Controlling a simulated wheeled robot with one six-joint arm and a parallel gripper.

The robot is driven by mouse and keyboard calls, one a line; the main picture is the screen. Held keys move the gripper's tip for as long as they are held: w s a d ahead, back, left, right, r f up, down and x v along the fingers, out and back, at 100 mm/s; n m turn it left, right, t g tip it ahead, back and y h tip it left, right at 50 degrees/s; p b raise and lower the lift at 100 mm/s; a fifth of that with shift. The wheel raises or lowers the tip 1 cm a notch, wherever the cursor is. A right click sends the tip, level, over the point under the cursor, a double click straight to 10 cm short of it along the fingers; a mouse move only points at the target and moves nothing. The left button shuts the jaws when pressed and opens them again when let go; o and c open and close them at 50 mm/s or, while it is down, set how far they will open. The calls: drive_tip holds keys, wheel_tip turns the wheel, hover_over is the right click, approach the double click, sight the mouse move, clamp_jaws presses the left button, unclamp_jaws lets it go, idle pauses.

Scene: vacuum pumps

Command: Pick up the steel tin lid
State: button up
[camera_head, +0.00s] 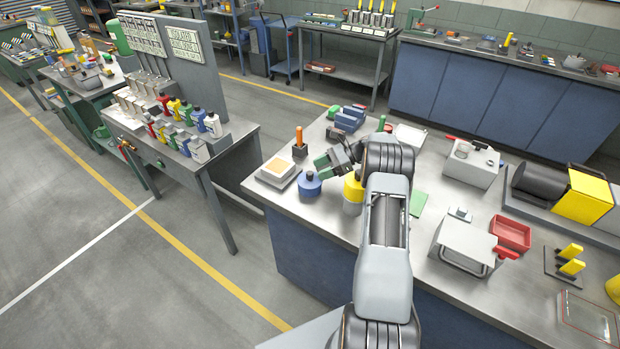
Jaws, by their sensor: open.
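My arm reaches over the blue-sided workbench (290,210), and my gripper (324,166) is at its left part. The gripper is open, its fingers pointing left, just above and behind a round blue tin (309,187) with a dark knob-like top. I cannot tell whether it touches anything. A yellow and grey can (352,192) stands right of the blue tin, partly behind my arm. I cannot clearly make out a separate steel tin lid; it may be small or hidden by my arm or gripper.
A box with a tan top (277,170) and an orange-handled tool in a dark block (299,143) stand near the bench's left edge. Blue blocks (349,119) lie behind the gripper. A grey housing (465,245), a red tray (510,233) and a yellow-black pump (568,193) fill the right.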

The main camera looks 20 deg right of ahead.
sight(310, 172)
drive_tip(key=p+x, duration=0.1)
drive_tip(key=x, duration=0.2)
drive_tip(key=shift+s+a+p, duration=0.1)
drive_tip(key=shift+a+p, duration=0.25)
drive_tip(key=shift+a, duration=0.05)
drive_tip(key=shift+a+f, duration=0.25)
drive_tip(key=shift+a, duration=0.15)
drive_tip(key=c, duration=1)
